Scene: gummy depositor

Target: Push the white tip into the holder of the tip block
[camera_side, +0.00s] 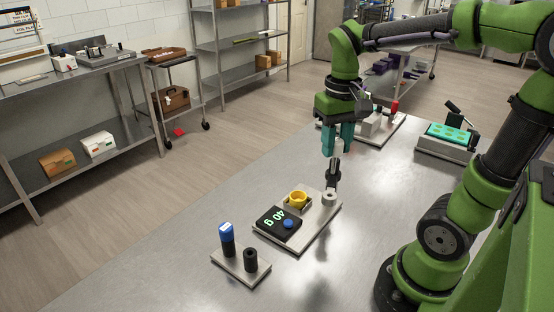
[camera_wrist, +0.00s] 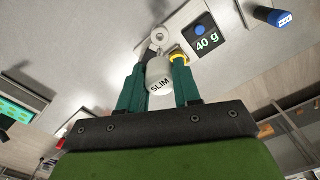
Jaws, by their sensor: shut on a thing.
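My gripper (camera_side: 337,152) hangs above the steel table, fingers pointing down, above the pale base plate with the scale. In the wrist view, its teal fingers (camera_wrist: 160,88) are shut on the white tip (camera_wrist: 158,71), which has SLIM printed on it. The side view does not show the tip clearly. A pale round holder with a dark hole (camera_side: 330,198) stands on the plate's right end; it also shows in the wrist view (camera_wrist: 160,36), just beyond the tip. The tip appears apart from it. A dark upright part (camera_side: 333,172) shows between gripper and holder; I cannot tell what it is.
The plate also carries a black scale (camera_side: 278,222) reading 40 g and a yellow cup (camera_side: 298,199). A smaller plate (camera_side: 240,268) with a blue-capped black cylinder and a black socket is in front. A teal mould tray (camera_side: 449,134) stands right. The left front table is clear.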

